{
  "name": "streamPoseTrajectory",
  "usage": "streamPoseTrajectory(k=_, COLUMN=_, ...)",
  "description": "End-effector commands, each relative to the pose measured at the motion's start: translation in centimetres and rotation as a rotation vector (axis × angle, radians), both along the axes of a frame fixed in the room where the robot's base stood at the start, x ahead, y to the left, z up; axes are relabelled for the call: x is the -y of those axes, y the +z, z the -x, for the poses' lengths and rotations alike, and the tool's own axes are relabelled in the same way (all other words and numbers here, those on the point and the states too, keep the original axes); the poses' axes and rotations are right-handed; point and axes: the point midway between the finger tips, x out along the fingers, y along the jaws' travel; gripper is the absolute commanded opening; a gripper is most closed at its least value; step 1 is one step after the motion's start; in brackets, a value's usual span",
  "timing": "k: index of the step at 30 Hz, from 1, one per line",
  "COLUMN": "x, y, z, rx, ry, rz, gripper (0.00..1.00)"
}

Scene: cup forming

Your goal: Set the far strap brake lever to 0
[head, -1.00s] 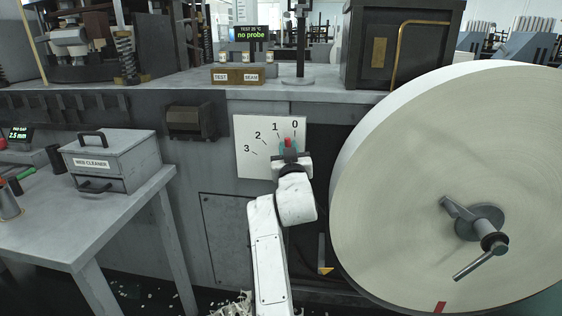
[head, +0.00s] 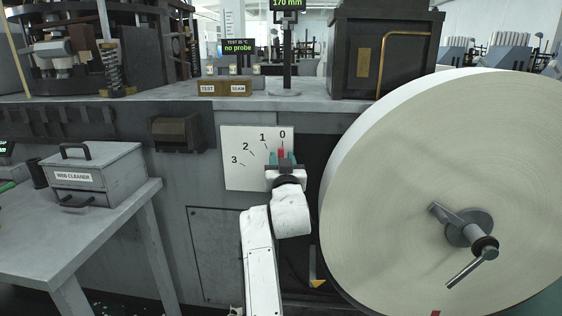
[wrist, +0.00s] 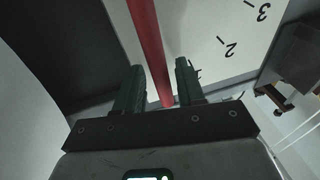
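The strap brake lever (head: 281,154) is a red bar in front of a pale scale plate (head: 240,178) marked 0 to 3. In the head view its red end shows just below the 0 mark. My gripper (head: 281,157) is at the lever, with one teal finger on each side. In the wrist view the red lever (wrist: 150,45) runs down between the two fingers of my gripper (wrist: 158,78), with a visible gap on both sides. The gripper is open around the lever. The lever's lower part is hidden behind my gripper and arm.
A large pale roll (head: 430,200) with a crank hub stands close on the right. A grey table (head: 95,240) with a web cleaner box (head: 95,175) is at left. A bench top (head: 300,103) with small labelled blocks and a display runs above the plate.

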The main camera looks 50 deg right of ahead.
Motion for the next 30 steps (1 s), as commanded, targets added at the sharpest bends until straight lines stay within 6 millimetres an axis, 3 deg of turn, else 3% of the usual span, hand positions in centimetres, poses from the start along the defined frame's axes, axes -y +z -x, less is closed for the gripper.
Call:
streamPoseTrajectory(k=11, x=-0.6, y=-0.1, z=0.4, rx=-0.001, ry=0.003, rz=0.001, gripper=0.41)
streamPoseTrajectory(k=24, x=-5.5, y=-1.4, z=6.0, rx=-0.003, ry=0.004, rz=0.005, gripper=0.41)
streamPoseTrajectory(k=30, x=-6.7, y=-1.8, z=7.5, rx=-0.002, ry=0.001, rz=0.003, gripper=0.41)
